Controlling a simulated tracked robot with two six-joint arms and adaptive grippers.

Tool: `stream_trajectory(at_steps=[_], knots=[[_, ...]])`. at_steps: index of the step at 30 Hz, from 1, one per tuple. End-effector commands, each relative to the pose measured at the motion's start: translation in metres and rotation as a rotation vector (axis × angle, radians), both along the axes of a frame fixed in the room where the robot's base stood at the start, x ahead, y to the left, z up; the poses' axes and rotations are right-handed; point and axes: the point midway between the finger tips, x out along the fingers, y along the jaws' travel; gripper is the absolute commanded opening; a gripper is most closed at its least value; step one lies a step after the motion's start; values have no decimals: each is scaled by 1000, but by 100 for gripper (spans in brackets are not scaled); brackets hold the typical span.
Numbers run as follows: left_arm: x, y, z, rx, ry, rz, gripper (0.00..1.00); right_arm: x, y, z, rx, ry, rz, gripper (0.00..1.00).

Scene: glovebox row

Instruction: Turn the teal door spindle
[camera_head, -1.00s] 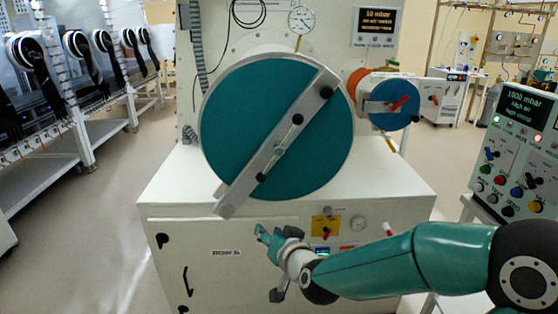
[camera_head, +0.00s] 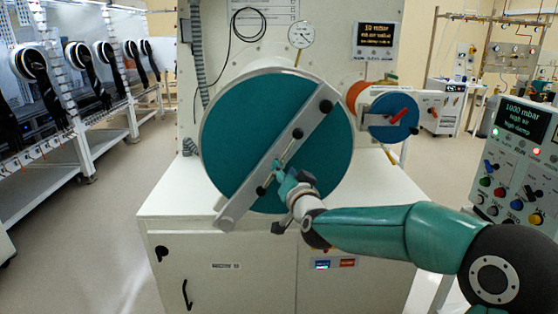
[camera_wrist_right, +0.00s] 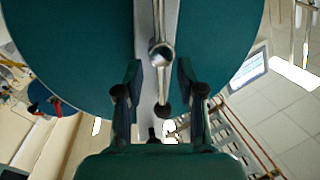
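The large round teal door (camera_head: 235,125) faces me with a grey bar (camera_head: 315,118) set diagonally across it. The spindle's thin metal handle (camera_head: 289,148) lies along the bar, with a black knob at its upper end (camera_head: 298,133) and another at its lower end. My right gripper (camera_head: 284,178) is in front of the door's lower middle, close to the lower part of the handle and partly hiding it. In the right wrist view the spindle (camera_wrist_right: 161,55) shows between the two spread fingers (camera_wrist_right: 158,72), with a visible gap on each side. My left gripper is out of view.
A smaller blue door with a red handle (camera_head: 398,110) is to the right of the teal door. A control panel (camera_head: 520,150) stands at the right edge. The white cabinet (camera_head: 205,265) is below. Glovebox ports with black gloves (camera_head: 80,60) line the left.

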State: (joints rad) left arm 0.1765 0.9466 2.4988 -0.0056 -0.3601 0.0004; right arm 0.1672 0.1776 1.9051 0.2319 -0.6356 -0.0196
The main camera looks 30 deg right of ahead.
Motion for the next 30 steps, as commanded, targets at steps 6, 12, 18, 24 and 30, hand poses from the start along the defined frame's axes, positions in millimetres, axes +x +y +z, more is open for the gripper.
stream_trajectory(at_steps=[6, 12, 18, 24, 30], knots=[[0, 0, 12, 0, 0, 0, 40, 36, -12, 1, 1, 2, 0, 38], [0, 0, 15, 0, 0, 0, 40, 49, -16, 0, -1, 1, 0, 38], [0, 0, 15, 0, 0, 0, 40, 51, -17, 0, -1, 1, 0, 38], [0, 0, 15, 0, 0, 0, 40, 51, -17, 0, -1, 1, 0, 23], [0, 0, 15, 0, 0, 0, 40, 50, -17, 0, -1, 0, 0, 0]])
